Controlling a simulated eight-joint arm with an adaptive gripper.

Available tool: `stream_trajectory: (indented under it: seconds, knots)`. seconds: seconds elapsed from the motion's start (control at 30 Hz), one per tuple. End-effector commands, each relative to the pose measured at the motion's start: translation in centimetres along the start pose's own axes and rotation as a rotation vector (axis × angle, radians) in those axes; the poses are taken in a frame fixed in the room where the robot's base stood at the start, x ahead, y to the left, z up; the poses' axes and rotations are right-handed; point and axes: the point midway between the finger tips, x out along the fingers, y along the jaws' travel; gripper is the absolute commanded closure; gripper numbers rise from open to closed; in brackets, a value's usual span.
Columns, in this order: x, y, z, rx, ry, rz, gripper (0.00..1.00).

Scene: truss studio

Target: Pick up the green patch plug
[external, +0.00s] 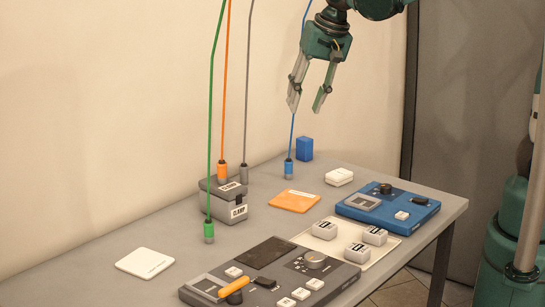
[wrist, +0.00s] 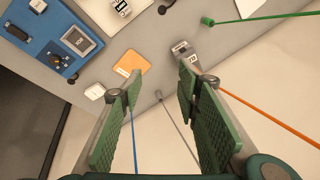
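The green patch plug (external: 209,230) hangs at the lower end of a green cable, close above the table between the white square card and the grey case. It also shows in the wrist view (wrist: 208,21) at the top, with its cable running off to the right. My gripper (external: 308,104) is open and empty. It is high above the back of the table, up and to the right of the green plug. In the wrist view the two green-padded fingers (wrist: 158,95) stand wide apart with nothing between them.
Orange (external: 222,171), grey (external: 243,170) and blue (external: 289,168) plugs hang on their own cables nearby. A grey box labelled CLAMP (external: 231,209) stands behind the green plug. A dark control panel (external: 270,275) and a blue one (external: 388,207) lie on the table (external: 95,262).

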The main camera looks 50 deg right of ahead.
Motion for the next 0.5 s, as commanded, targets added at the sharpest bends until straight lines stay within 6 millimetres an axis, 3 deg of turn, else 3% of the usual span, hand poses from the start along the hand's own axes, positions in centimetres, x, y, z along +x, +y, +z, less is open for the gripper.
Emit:
stream_trajectory:
  seconds: [0.5]
  knots:
    - [7.5, -7.1, -0.1, 0.199, -0.069, 0.070, 0.67]
